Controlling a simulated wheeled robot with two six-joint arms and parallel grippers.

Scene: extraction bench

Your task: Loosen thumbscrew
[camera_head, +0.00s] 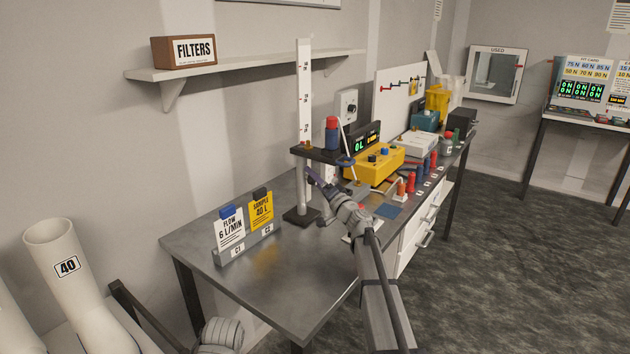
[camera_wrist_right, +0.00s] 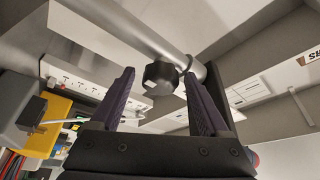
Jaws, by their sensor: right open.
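The thumbscrew (camera_wrist_right: 160,77), a dark knob on a collar around a bright metal post (camera_wrist_right: 150,32), shows in the right wrist view between the fingertips. My right gripper (camera_wrist_right: 159,74) is open there, one purple finger on each side of the knob, with visible gaps. In the head view my right gripper (camera_head: 313,178) is beside the stand, just below its black platform (camera_head: 330,154). The thumbscrew cannot be made out in the head view. The stand has a black base (camera_head: 302,215) and a tall white scale (camera_head: 304,90).
A red and blue bottle (camera_head: 332,132) stands on the platform. A yellow box (camera_head: 374,164) is close behind my right gripper. Flow and sample cards stand in a holder (camera_head: 247,245) to the left. The bench's near end (camera_head: 285,292) is clear.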

